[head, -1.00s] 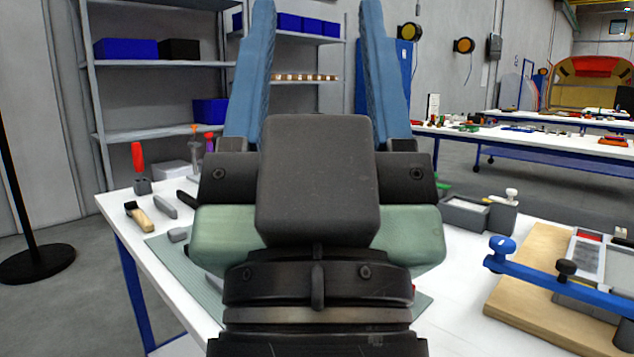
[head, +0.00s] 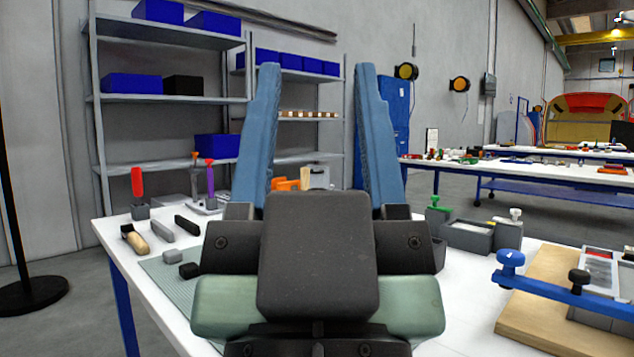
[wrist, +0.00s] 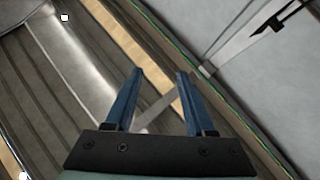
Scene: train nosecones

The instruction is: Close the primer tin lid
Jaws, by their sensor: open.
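My gripper (head: 316,68) is open, its two blue fingers pointing up in the head view with nothing between their tips. It is also open and empty in the wrist view (wrist: 158,73). I cannot make out the primer tin or its lid for certain. A grey open-topped box (head: 468,236) stands on the white table (head: 465,290), right of my gripper; I cannot tell whether it is the tin. My gripper and wrist hide the middle of the table. The wrist view shows wall or ceiling-like surfaces and no tin.
A blue-handled clamp bar (head: 560,285) lies over a wooden board (head: 540,318) at the right. At the left are a wooden-handled tool (head: 135,239), a red-handled tool (head: 137,183) and a green mat (head: 165,280). An orange object (head: 290,184) stands behind my gripper.

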